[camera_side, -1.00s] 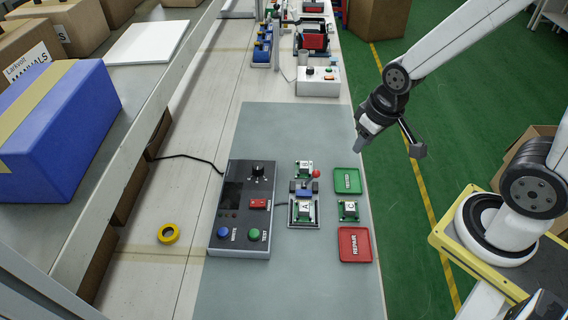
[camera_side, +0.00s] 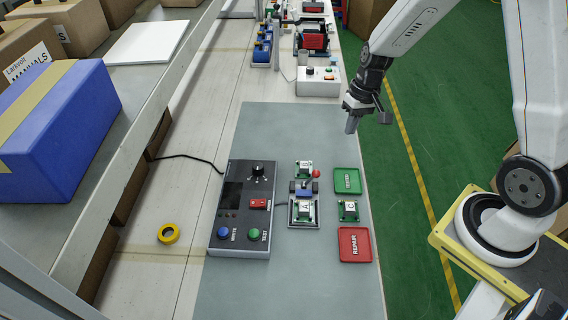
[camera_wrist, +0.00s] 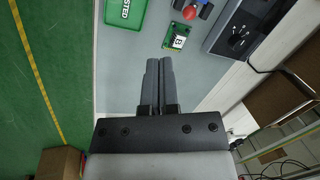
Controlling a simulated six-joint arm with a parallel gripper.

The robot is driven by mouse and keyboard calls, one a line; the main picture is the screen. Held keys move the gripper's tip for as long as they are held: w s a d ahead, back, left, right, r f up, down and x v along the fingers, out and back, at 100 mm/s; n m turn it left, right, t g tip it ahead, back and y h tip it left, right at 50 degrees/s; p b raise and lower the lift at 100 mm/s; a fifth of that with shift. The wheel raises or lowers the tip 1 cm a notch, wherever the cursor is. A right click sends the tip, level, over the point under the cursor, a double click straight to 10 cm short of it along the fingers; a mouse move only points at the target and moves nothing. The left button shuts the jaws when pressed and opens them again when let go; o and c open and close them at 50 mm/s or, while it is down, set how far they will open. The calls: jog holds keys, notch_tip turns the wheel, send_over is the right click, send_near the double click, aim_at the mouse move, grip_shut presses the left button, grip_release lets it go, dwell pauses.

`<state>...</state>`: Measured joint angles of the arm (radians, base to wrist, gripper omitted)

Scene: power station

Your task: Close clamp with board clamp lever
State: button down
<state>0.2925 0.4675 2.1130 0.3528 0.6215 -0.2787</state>
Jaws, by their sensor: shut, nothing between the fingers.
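The board clamp (camera_side: 303,190) stands on the grey mat, with a blue part across its middle and board A (camera_side: 305,211) at its near end. Its lever has a red ball knob (camera_side: 316,174) at the right of the clamp; the knob also shows at the top of the wrist view (camera_wrist: 189,12). Board B (camera_side: 304,168) lies just behind the clamp and shows in the wrist view (camera_wrist: 178,40). My gripper (camera_side: 351,126) is shut and empty, above the mat's far right part, behind and to the right of the knob. Its closed fingers show in the wrist view (camera_wrist: 159,80).
A green tray (camera_side: 347,181), board C (camera_side: 348,211) and a red repair tray (camera_side: 355,245) stand right of the clamp. A dark control box (camera_side: 243,212) stands left. A white box (camera_side: 318,82) stands behind the mat. The mat's far part is clear.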

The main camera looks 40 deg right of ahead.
aim_at(311, 179)
jog(key=w+d+f, duration=0.1)
jog(key=w+d+f+y, duration=0.1)
jog(key=shift+d+f+m, duration=0.1)
jog(key=shift+d+m, duration=0.2)
jog(key=shift+m, duration=0.1)
jog(key=shift+f, duration=0.1)
jog(key=x, duration=0.9)
jog(key=shift+s+a+f, duration=0.15)
jog(key=shift+a+f, duration=0.05)
jog(key=shift+f, duration=0.1)
jog(key=shift+w+a+f, duration=0.1)
jog(key=shift+a+f, duration=0.05)
jog(key=shift+a, duration=0.35)
jog(key=shift+w+a+f, duration=0.15)
jog(key=shift+a, duration=0.35)
jog(key=shift+w+a+f, duration=0.1)
jog(key=shift+a, duration=0.35)
jog(key=shift+w+a+f, duration=0.1)
jog(key=shift+a, duration=0.4)
